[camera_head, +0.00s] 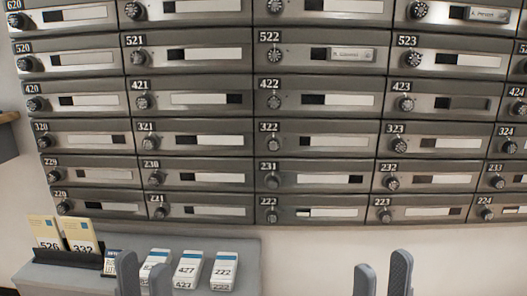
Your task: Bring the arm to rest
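My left gripper (143,276) shows at the bottom edge, left of middle. Its two grey fingers stand apart with a gap between them, in front of the small grey table, and hide part of a small box. My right gripper (383,276) shows at the bottom edge, right of middle. Its two fingers are apart, with only the pale wall behind them and nothing between them. The rest of both arms is out of view.
A wall of metal mailboxes (315,122) fills the back. A grey table (245,262) at bottom left bears a dark holder (70,257) with envelopes 526 (46,232) and 332 (80,235), and several small boxes, such as 427 (188,268) and 222 (224,270).

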